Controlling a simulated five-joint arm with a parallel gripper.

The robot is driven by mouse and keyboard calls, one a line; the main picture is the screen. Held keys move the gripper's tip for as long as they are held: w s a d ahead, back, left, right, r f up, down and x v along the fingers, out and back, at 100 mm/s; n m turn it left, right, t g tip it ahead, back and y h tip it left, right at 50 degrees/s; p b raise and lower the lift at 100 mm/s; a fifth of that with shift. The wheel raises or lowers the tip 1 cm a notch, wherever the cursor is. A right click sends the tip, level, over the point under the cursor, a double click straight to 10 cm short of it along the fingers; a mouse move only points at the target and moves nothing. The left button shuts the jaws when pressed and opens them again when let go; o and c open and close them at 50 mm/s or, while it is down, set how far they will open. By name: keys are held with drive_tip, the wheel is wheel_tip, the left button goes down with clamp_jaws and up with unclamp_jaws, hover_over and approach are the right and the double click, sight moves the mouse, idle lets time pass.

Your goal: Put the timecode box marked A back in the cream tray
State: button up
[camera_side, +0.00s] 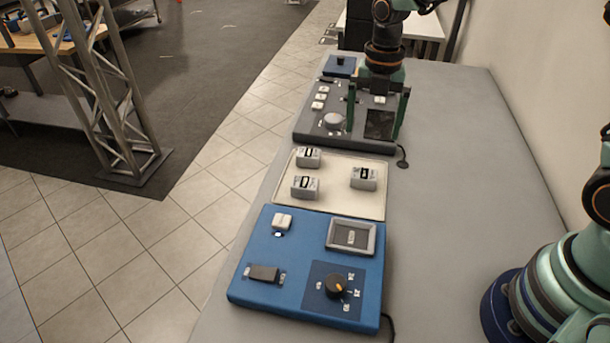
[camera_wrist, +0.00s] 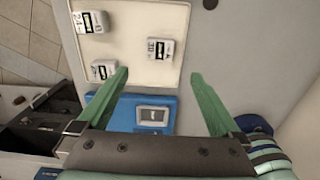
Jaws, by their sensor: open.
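The cream tray (camera_side: 336,202) lies in the middle of the table. Three pale grey timecode boxes with dark displays stand on it: one at the far left (camera_side: 308,157), one at the near left (camera_side: 305,187) and one at the right (camera_side: 364,178). The wrist view shows the same far left (camera_wrist: 90,22), near left (camera_wrist: 103,70) and right box (camera_wrist: 160,48). Their marks are too small to tell which is A. My gripper (camera_side: 377,115) is open and empty, pointing down, raised above the table. In the wrist view its green fingers (camera_wrist: 158,80) are wide apart, touching no box.
A blue console (camera_side: 310,245) with a grey-rimmed square recess (camera_side: 351,236), knob (camera_side: 335,286) and switches adjoins the tray's near side. A dark console (camera_side: 300,132) lies beyond the tray. The table's right strip (camera_side: 450,170) is clear. Tiled floor borders its left edge.

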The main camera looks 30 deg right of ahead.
drive_tip(key=s+d+r+m+t, duration=0.1)
drive_tip(key=s+r+m, duration=0.4)
drive_tip(key=m, duration=0.8)
drive_tip(key=s+d+r+m+t, duration=0.2)
drive_tip(key=s+r+m+t, duration=0.2)
drive_tip(key=s+m, duration=0.4)
drive_tip(key=shift+s+r+m+t, duration=0.25)
drive_tip(key=shift+r+m, duration=0.55)
drive_tip(key=shift+m, duration=2.1)
drive_tip(key=shift+w, duration=0.1)
